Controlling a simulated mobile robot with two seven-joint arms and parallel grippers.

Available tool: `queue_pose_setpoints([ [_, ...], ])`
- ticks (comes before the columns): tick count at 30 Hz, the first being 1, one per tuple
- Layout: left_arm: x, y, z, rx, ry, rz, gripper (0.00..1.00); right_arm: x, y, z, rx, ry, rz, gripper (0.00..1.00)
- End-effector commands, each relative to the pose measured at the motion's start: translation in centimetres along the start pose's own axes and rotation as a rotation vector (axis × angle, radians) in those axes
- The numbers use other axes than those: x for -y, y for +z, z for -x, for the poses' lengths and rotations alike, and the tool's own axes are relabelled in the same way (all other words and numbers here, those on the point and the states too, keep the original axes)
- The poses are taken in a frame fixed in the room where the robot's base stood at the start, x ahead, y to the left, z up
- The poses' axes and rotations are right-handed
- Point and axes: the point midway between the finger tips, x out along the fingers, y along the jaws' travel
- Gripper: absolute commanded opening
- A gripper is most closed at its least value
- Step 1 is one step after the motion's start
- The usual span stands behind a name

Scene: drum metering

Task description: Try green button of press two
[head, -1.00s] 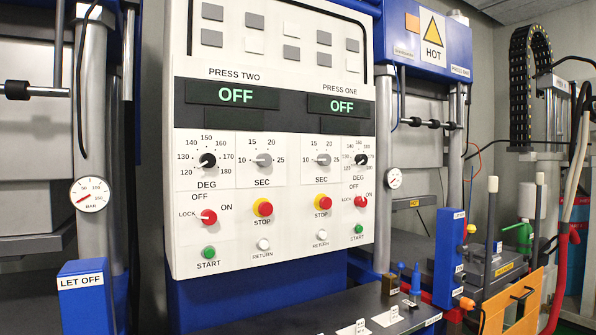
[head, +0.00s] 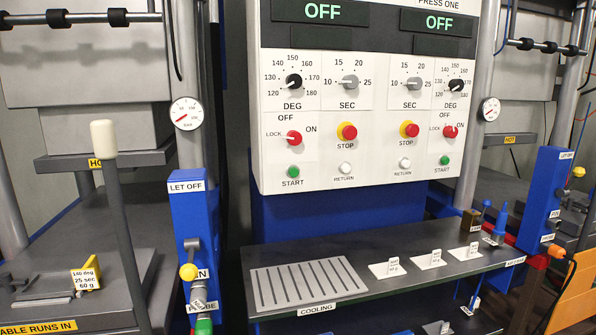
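The green START button (head: 293,171) of press two sits at the lower left of the white control panel (head: 326,186), under the red LOCK/OFF/ON switch (head: 293,138). The left display (head: 322,12) reads OFF; in the earlier view it stands under the words PRESS TWO. The red stop button (head: 346,132) on its yellow ring and the white RETURN button (head: 345,168) are to the right of these. Press one has its own green button (head: 444,160) at the right, and its display (head: 439,22) also reads OFF. Neither of my grippers is in view.
A shelf with a slotted COOLING plate (head: 311,285) and several white cards juts out below the panel. A blue LET OFF post (head: 190,215) and a lever with a pale knob (head: 103,137) stand at the left. Nothing covers the panel's buttons.

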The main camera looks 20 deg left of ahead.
Motion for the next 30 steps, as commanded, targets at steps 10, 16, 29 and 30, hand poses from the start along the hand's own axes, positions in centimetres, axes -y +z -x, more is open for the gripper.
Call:
queue_pose_setpoints([
  [10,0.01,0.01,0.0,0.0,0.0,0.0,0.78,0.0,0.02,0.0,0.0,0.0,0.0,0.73],
  [16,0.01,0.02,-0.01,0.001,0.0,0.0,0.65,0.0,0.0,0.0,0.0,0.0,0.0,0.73],
  [29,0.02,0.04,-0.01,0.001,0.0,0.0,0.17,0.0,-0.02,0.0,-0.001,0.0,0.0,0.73],
  [30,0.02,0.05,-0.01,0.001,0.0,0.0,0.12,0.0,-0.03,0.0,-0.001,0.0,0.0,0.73],
])
